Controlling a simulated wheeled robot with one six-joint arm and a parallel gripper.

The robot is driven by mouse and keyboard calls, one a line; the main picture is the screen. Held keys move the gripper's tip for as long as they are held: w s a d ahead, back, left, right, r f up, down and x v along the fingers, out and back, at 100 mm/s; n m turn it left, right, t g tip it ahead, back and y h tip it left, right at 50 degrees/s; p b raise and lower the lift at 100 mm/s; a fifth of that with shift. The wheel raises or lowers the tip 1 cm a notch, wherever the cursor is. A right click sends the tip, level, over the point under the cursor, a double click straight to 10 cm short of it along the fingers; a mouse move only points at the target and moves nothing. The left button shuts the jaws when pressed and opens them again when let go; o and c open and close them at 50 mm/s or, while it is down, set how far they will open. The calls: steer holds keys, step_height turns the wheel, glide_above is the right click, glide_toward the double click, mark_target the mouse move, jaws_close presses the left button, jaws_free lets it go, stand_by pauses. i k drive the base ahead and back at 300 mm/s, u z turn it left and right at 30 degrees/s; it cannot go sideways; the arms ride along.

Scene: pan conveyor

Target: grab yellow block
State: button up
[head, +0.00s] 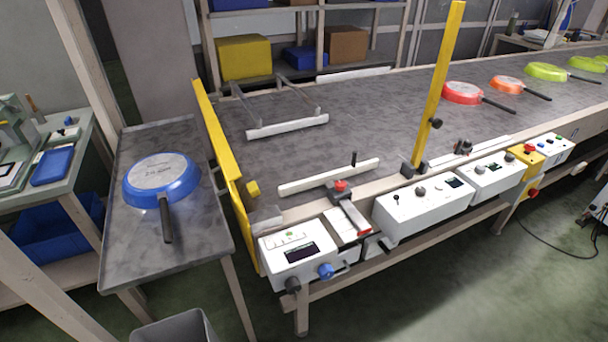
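A small yellow block (253,189) sits at the near left end of the conveyor (370,125), close beside the long yellow end board (222,160). A pale grey piece lies just in front of it. A much larger yellow box (244,57) stands on the shelf at the back. My gripper is not in the head view, so its state and its distance from the block are hidden.
A blue pan (161,180) lies upside down on the side table (130,250). White guide bars (328,177), a yellow post (440,80) and control boxes (424,205) line the conveyor. Red, orange and green pans rest further along. The belt's middle is clear.

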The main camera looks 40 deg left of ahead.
mark_target(253, 188)
steer(key=z, duration=0.05)
steer(key=i, duration=0.7)
steer(key=u, duration=0.85)
steer(key=i, duration=0.7)
steer(key=u, duration=0.7)
